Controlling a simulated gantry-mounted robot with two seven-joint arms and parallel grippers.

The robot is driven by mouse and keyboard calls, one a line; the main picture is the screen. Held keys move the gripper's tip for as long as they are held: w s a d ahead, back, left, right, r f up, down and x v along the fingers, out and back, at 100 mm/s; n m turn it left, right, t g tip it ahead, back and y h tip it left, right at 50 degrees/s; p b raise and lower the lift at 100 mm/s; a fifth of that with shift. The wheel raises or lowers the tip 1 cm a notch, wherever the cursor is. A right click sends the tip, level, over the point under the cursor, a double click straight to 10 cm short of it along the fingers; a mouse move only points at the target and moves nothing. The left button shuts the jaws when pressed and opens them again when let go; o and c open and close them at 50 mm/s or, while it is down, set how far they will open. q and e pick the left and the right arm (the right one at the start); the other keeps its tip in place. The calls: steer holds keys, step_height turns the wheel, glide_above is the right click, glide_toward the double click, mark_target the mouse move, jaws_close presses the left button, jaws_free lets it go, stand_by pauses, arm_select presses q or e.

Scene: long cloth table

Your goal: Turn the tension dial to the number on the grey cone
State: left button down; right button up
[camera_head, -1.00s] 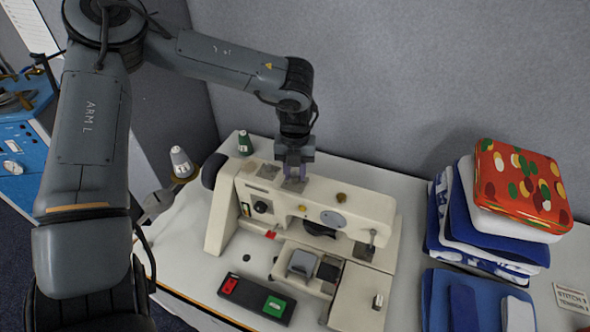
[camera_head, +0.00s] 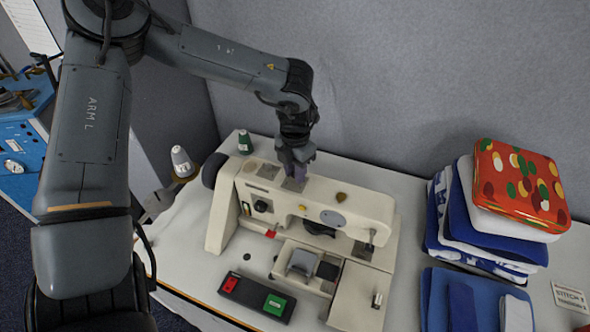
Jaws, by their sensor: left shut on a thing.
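A cream sewing machine (camera_head: 330,205) stands on the table. My left gripper (camera_head: 295,177) points down onto the top of its arm, over a small grey plate. It is shut on what seems to be the tension dial, which the fingers hide; its number and pointer cannot be read. The grey cone (camera_head: 181,161) stands on a brown disc to the left of the machine. Its number is too small to read. My right gripper is not in view.
A green cone (camera_head: 245,142) stands behind the machine. A red-and-green switch box (camera_head: 257,296) lies in front. Folded cloths (camera_head: 480,235) with a patterned tin (camera_head: 520,185) are at the right.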

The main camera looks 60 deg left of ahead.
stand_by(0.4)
arm_select(q)
steer(key=c, duration=0.8)
jaws_free()
steer(key=shift+c, duration=0.2)
step_height(320, 180, up, 11)
